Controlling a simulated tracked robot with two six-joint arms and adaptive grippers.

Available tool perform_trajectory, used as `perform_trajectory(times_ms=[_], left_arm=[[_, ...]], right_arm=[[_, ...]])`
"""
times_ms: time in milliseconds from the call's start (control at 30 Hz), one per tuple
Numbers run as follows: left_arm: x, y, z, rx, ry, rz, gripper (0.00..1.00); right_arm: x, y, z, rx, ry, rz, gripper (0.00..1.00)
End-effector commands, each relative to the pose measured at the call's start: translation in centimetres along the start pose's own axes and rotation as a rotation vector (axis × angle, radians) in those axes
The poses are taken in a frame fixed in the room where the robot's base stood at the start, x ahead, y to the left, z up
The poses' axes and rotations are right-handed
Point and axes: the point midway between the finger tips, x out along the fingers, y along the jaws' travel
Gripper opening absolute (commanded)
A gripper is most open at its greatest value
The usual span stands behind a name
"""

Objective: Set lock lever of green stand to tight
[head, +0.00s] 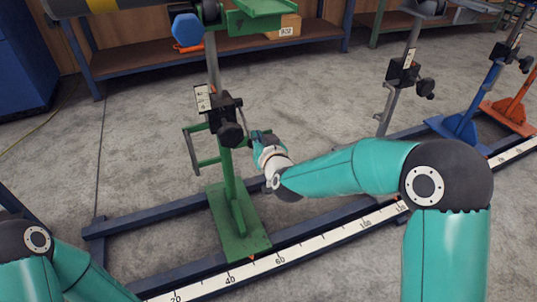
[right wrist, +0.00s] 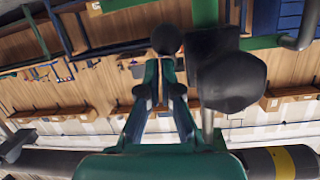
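The green stand (head: 229,170) stands upright on its green foot on the rail. A black clamp block (head: 224,112) with a big black knob (head: 231,135) is on its post. The knob looms large in the right wrist view (right wrist: 232,82). A thin lock lever (head: 245,122) hangs down at the block's right side. My right gripper (head: 256,137) is at the lever's lower end. In the right wrist view its fingers (right wrist: 160,68) are close together at the lever's black ball end (right wrist: 167,38) and seem shut on it. My left gripper is out of view.
A grey stand (head: 388,107), a blue stand (head: 468,122) and an orange stand (head: 514,105) stand to the right. A white scale (head: 228,281) runs along the rail. A blue hexagonal piece (head: 187,29) is above the stand's left. A workbench (head: 130,58) is behind.

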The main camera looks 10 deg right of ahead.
Motion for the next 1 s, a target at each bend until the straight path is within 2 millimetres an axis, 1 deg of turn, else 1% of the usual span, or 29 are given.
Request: perform_trajectory(times_ms=[33, 100, 200, 400, 533, 733, 1000], left_arm=[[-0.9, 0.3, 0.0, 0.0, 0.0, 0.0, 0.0], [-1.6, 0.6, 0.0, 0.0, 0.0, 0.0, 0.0], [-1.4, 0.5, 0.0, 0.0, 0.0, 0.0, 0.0], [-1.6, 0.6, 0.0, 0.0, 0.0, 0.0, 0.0], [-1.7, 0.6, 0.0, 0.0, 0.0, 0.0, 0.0], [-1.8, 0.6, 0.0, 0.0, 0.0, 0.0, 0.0], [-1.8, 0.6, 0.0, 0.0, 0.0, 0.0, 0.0]], right_arm=[[-0.4, -0.1, -1.8, 0.0, 0.013, 0.0, 0.0], [-0.9, -0.3, -3.5, -0.001, 0.027, -0.002, 0.0], [-2.6, -0.1, -1.5, -0.005, 0.021, -0.004, 0.0], [-5.9, 0.3, 0.7, -0.004, 0.028, -0.003, 0.0], [-7.5, 0.5, 1.8, -0.005, 0.031, -0.004, 0.0], [-8.7, 0.6, 2.5, -0.003, 0.035, -0.004, 0.0], [-8.8, 0.5, 2.6, -0.004, 0.036, -0.006, 0.0]])
